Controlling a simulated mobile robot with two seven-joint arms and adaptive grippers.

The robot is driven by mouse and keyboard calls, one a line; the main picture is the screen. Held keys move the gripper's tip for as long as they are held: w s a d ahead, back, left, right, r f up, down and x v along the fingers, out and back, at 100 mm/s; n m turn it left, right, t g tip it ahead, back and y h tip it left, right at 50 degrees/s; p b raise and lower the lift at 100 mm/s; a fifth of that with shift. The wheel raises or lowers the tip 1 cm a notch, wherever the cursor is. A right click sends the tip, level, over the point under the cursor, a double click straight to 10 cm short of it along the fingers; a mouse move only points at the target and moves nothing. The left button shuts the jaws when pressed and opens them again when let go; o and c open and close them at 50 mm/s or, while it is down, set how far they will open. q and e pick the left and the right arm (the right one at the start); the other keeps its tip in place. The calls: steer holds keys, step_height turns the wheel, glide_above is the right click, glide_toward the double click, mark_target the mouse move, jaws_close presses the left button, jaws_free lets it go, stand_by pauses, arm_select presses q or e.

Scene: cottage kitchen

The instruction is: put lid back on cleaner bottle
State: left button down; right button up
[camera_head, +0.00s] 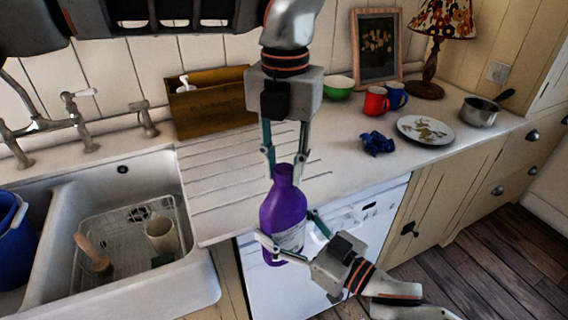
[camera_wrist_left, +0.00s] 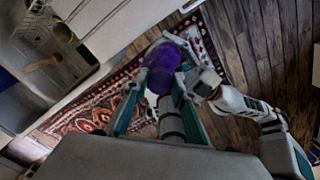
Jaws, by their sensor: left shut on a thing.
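The purple cleaner bottle (camera_head: 283,212), with a pale label, is upright in mid-air in front of the counter edge. Its body is between the fingers of my right gripper (camera_head: 288,228), which is shut on it from the lower right. I cannot tell whether the lid is seated on the neck. The left wrist view shows the bottle (camera_wrist_left: 162,58) between the left fingers, with my right gripper (camera_wrist_left: 190,85) beside it.
The sink (camera_head: 130,215) with a wire rack is at the left. On the counter are a wooden box (camera_head: 212,103), a red mug (camera_head: 376,101), a crumpled blue cloth (camera_head: 377,143), a plate (camera_head: 425,130) and a saucepan (camera_head: 479,111). The ribbed drainboard behind the bottle is clear.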

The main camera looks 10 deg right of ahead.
arm_select(q)
steer(key=m, duration=0.5)
steer(key=shift+m, duration=0.3)
steer(key=m, duration=1.5)
steer(key=shift+m, duration=0.4)
steer(key=c, duration=1.7)
jaws_free()
steer(key=shift+r, duration=0.1)
steer(key=shift+r, duration=2.1)
